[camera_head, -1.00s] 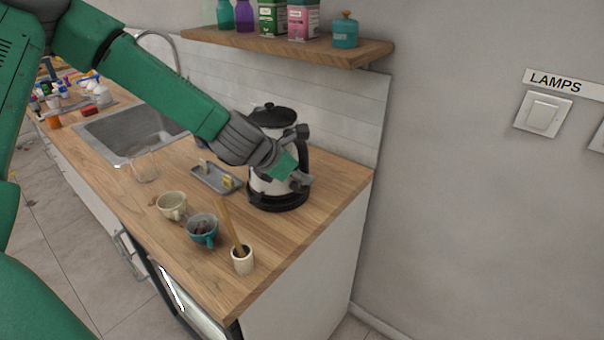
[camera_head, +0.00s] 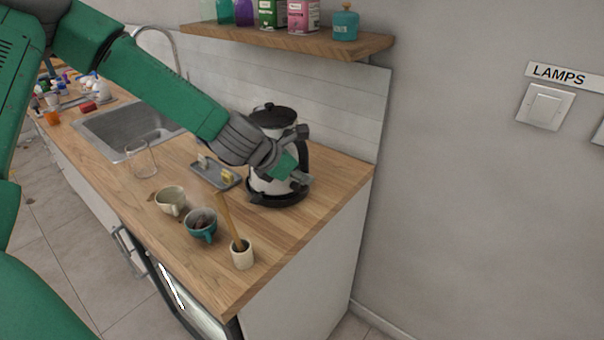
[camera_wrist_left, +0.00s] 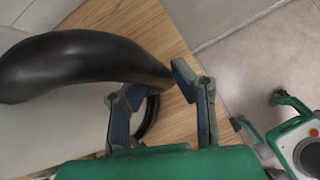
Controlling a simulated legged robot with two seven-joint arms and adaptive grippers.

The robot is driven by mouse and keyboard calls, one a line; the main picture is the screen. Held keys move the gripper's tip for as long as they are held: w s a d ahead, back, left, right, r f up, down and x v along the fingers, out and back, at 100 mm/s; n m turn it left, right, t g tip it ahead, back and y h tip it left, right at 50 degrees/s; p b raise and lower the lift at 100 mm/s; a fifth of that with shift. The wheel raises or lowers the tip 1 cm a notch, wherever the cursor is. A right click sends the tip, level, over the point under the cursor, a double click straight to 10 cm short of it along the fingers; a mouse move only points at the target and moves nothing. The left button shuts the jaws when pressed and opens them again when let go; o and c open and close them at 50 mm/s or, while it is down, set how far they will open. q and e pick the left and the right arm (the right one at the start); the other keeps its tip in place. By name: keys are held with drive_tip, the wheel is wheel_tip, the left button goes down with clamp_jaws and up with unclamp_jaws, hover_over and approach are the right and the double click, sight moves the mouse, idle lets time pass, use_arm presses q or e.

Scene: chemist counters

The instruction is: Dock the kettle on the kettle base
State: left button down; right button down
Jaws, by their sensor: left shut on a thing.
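The kettle (camera_head: 260,184) has a pale body, a black lid and a black handle. It stands upright near the back right of the wooden counter in the head view. The black kettle base (camera_head: 278,200) is directly under it, and I cannot tell whether any gap is left between them. My left gripper (camera_head: 297,180) is at the handle side, shut on the kettle handle, and hides part of the body. In the left wrist view the black handle (camera_wrist_left: 85,62) curves in to the gripper fingers (camera_wrist_left: 155,95). My right gripper is not in view.
A grey tray (camera_head: 205,175) lies left of the kettle. A cream mug (camera_head: 170,201), a teal mug (camera_head: 201,226) and a white pot (camera_head: 242,256) with a wooden pestle stand in front. A glass (camera_head: 142,160) is near the sink (camera_head: 125,130). A shelf (camera_head: 290,40) hangs above.

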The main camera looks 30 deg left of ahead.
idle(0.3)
use_arm(q)
drive_tip(key=c, duration=1.6)
unclamp_jaws()
drive_tip(key=shift+s+f, duration=0.1)
drive_tip(key=p+v, duration=0.9)
drive_tip(key=v, duration=0.2)
drive_tip(key=shift+s, duration=0.1)
